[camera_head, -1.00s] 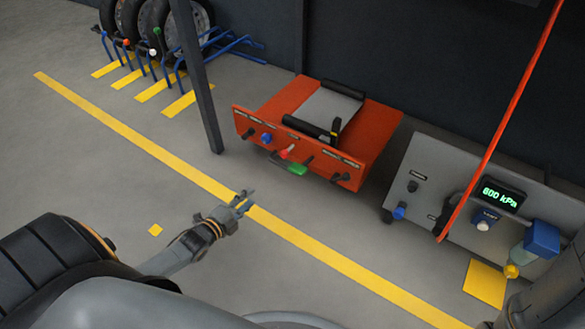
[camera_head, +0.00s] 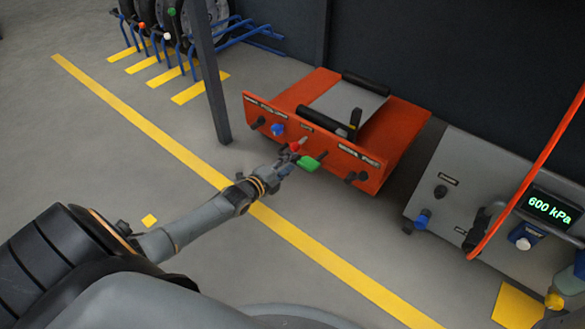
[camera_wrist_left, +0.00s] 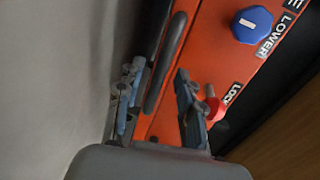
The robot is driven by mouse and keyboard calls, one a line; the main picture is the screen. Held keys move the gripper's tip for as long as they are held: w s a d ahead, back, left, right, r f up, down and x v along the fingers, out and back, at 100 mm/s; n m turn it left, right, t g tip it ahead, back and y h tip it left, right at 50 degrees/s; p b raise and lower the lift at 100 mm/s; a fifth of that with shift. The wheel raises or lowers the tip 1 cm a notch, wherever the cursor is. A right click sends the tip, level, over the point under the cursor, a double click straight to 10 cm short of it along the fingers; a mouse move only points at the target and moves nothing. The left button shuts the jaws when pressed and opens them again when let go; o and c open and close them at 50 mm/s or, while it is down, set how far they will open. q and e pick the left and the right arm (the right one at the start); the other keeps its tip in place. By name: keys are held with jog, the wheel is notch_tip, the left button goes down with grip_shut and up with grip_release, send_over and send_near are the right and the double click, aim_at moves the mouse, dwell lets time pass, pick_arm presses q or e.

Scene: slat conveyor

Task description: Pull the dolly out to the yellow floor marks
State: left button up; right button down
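The dolly (camera_head: 410,125) is an orange-red low unit with black rollers and a grey top, standing by the dark wall behind the long yellow floor line (camera_head: 290,232). Its front panel has a blue knob (camera_head: 277,130), a red lever (camera_head: 295,146) and a green grip (camera_head: 308,163). My left gripper (camera_head: 286,160) is at the panel's front, near the red lever. In the left wrist view its fingers (camera_wrist_left: 158,95) are apart, with a dark bar handle (camera_wrist_left: 166,62) between them; contact is not clear. A small yellow floor mark (camera_head: 149,220) lies left of my arm.
A dark post (camera_head: 212,85) stands left of the dolly, with a blue wheel rack (camera_head: 235,40) beyond. A grey inflator cabinet (camera_head: 470,185) reading 600 kPa and a red hose (camera_head: 535,165) are at right.

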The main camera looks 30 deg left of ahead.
pick_arm(q)
jog(key=shift+b+x, duration=0.55)
jog(key=shift+x, duration=0.6)
jog(key=shift+c, duration=0.2)
grip_shut()
